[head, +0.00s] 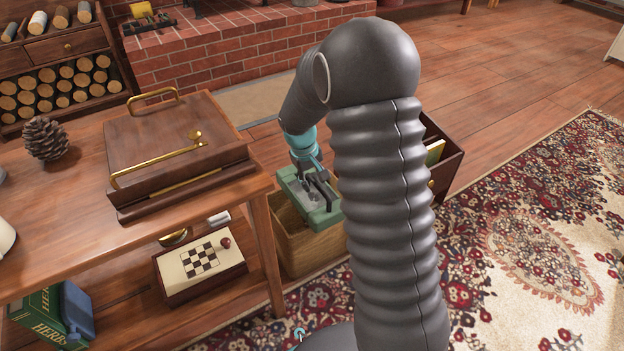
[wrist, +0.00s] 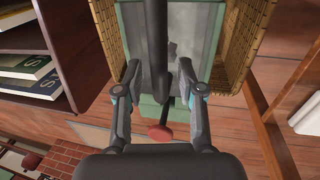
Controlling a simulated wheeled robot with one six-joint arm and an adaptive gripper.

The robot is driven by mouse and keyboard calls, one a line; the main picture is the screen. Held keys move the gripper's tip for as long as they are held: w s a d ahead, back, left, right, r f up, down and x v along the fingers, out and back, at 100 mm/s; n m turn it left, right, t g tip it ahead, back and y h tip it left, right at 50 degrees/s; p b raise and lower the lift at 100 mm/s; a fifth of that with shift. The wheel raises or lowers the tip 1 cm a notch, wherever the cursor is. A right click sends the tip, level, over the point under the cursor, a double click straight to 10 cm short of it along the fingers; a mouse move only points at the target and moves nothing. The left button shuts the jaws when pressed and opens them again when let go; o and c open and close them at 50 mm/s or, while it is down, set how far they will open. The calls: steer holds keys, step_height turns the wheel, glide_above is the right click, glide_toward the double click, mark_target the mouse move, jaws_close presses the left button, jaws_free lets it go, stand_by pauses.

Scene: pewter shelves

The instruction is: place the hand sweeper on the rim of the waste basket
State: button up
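The hand sweeper (head: 325,218) is a green block with a grey top and a dark handle. In the head view it lies across the top of the wicker waste basket (head: 297,250) and appears to rest on its rim. The wrist view shows the green sweeper body (wrist: 207,25) between the basket's woven walls (wrist: 247,45), with a red knob at the near end. My gripper (wrist: 160,72) has its fingers spread on either side of the dark handle, with gaps visible. My arm hides part of the basket in the head view.
A wooden table (head: 60,215) with a brown case (head: 175,145) stands left of the basket. A checkered game box (head: 200,262) sits on its lower shelf. A dark wooden crate (head: 452,170) with books stands right of the basket. A patterned rug (head: 540,240) covers the right floor.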

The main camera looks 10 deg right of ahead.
mark_target(306, 194)
steer(key=shift+r, duration=0.1)
steer(key=s+a+r+m+t+p, duration=0.1)
steer(key=s+r, duration=0.3)
steer(key=r, duration=0.6)
steer(key=s+r+p, duration=0.1)
steer(key=s+r, duration=0.3)
steer(key=r, duration=0.5)
steer(key=s+r+m+t+y, duration=0.1)
steer(key=s+r+t, duration=0.1)
steer(key=s, duration=0.9)
steer(key=s+r+m+t+y, duration=0.1)
steer(key=s+r+t, duration=0.1)
steer(key=s, duration=0.9)
steer(key=shift+s+d+r+m, duration=0.3)
steer(key=shift+d+r, duration=0.1)
steer(key=shift+r, duration=0.35)
